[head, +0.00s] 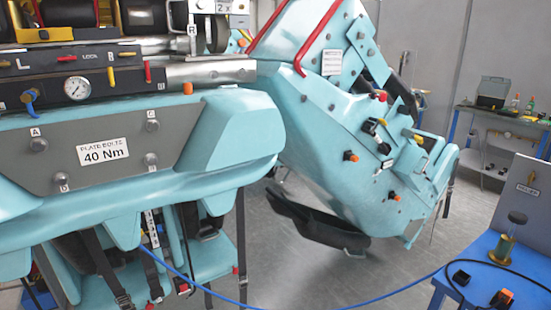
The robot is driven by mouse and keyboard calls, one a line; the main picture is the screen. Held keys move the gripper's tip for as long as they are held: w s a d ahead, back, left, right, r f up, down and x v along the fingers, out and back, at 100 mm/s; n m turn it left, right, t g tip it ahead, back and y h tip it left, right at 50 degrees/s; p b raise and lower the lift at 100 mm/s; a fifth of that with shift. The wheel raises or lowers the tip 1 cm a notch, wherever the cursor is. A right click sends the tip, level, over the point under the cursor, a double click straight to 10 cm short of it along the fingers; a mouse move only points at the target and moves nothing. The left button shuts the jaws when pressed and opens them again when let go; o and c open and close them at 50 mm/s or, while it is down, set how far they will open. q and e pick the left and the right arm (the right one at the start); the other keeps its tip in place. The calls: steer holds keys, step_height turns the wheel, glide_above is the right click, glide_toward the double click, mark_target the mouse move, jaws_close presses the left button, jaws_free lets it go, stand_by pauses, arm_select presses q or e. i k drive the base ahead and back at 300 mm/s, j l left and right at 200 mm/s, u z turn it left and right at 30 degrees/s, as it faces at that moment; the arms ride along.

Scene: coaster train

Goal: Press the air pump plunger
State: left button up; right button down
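What looks like the air pump (505,247) is a small upright brass-coloured cylinder on the blue table at the right edge of the head view. A dark round knob (517,218) stands above it on a thin rod, apart from the cylinder's top; I take this as the plunger, and it looks raised. A black hose (466,262) curves on the tabletop beside the pump. Neither of my grippers shows in the head view, so nothing of mine is seen touching the pump.
A grey panel (527,187) stands behind. The light-blue coaster train (225,125) fills the left and middle. A blue hose (385,295) crosses above the floor (300,275).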

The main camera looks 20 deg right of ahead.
mark_target(518, 218)
steer(key=k+l+u, duration=0.1)
steer(key=k+l, duration=0.25)
steer(key=l, duration=0.3)
steer(key=k+l, duration=0.4)
steer(key=l, duration=0.2)
steer(key=k+l+u, duration=0.15)
steer(key=k+l, duration=0.25)
steer(key=l, duration=0.25)
steer(key=k+l+u, duration=0.1)
steer(key=k+l, duration=0.3)
steer(key=l, duration=0.15)
